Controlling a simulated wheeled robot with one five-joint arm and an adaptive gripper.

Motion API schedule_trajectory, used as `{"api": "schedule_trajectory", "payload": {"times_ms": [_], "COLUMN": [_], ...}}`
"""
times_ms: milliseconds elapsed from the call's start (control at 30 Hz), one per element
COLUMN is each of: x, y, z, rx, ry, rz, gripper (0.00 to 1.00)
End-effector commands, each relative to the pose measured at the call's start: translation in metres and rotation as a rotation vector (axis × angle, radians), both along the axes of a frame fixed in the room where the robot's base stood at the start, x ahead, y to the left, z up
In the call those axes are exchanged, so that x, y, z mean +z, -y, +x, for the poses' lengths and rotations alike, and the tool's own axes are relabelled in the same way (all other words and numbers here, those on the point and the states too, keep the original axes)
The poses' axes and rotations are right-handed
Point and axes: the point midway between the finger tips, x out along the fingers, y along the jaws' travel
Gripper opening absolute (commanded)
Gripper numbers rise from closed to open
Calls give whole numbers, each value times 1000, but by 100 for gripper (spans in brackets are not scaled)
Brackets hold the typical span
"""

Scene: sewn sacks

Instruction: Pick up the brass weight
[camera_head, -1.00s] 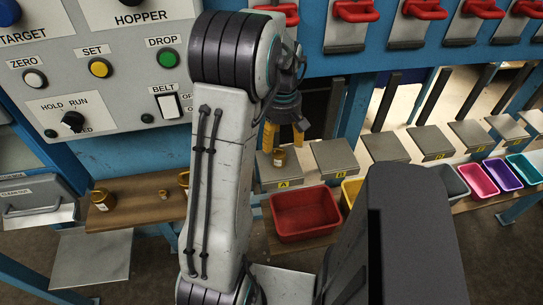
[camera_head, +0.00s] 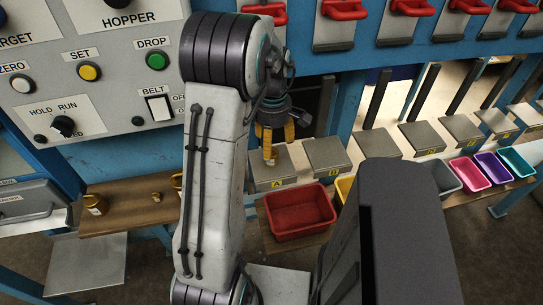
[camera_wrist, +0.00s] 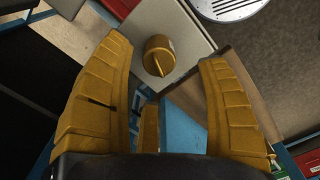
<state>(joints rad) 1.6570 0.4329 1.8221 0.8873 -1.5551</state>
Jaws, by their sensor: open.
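The brass weight (camera_wrist: 158,55) is a short brass cylinder with a raised ridge on top. It sits on a pale grey plate in the wrist view, between and beyond the tips of my two yellow fingers, with a gap to each. In the head view the same weight (camera_head: 272,160) stands on the metal plate marked A (camera_head: 265,179), partly hidden by a finger. My gripper (camera_head: 278,146) is open and empty, pointing down at the weight. I cannot tell exactly how high the tips are above the plate.
Other brass pieces, including a larger weight (camera_head: 96,204) and a small one (camera_head: 157,196), stand on a wooden shelf (camera_head: 125,218) at left. A red bin (camera_head: 300,212) is below plate A. Several plates and coloured bins run right. A blue post (camera_head: 346,120) stands close by.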

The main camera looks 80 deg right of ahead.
Motion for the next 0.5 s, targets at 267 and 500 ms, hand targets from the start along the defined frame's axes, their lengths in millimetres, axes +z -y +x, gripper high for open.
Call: {"api": "schedule_trajectory", "payload": {"times_ms": [267, 500], "x": [-24, -51], "y": [0, 2], "z": [2, 3], "rx": [-1, -2], "ry": [0, 0], "rz": [4, 2], "gripper": [67, 67]}}
